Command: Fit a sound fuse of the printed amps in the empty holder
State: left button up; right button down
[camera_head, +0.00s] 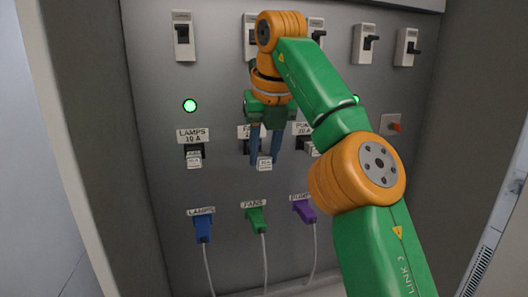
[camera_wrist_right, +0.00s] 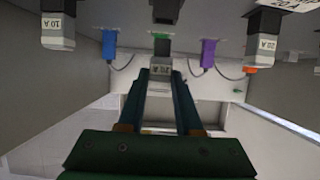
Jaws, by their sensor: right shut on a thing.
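My right gripper (camera_head: 266,157) is shut on a pale fuse (camera_head: 264,163) in front of the grey panel, below the partly hidden middle label (camera_head: 243,132). In the right wrist view the held fuse (camera_wrist_right: 160,71) reads 20 A and sits between the fingertips. A dark holder (camera_wrist_right: 166,9) shows just beyond it, apart from it in that view. The lamps holder has a fuse (camera_head: 194,160) under a label (camera_head: 193,135) that seems to read LAMPS 10 A. The right-hand fuse (camera_wrist_right: 262,42) reads 20 A. My left gripper is out of view.
Blue (camera_head: 203,227), green (camera_head: 255,218) and purple (camera_head: 304,209) plugs with hanging cables sit below the fuse row. Several breakers (camera_head: 183,37) line the top. A green lamp (camera_head: 190,105) is lit at left. Side walls flank the panel.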

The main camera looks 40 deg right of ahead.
aim_at(270, 158)
dwell(0.5)
jog(key=shift+s+a+b, duration=0.2)
jog(key=shift+s+b, duration=0.2)
jog(key=shift+b, duration=0.05)
jog(key=shift+s+a, duration=0.1)
jog(key=shift+s, duration=0.05)
dwell(1.6)
jog(key=shift+s+a, duration=0.15)
jog(key=shift+s, duration=0.1)
jog(key=shift+s+a+b, duration=0.45)
jog(key=shift+s+b, duration=0.05)
jog(key=shift+s, duration=0.3)
jog(key=shift+s+a+b, duration=0.3)
jog(key=shift+s+a, duration=0.2)
jog(key=shift+s, duration=0.4)
jog(key=shift+s+a+b, duration=0.25)
jog(key=shift+s+a, duration=0.2)
jog(key=shift+s, duration=0.4)
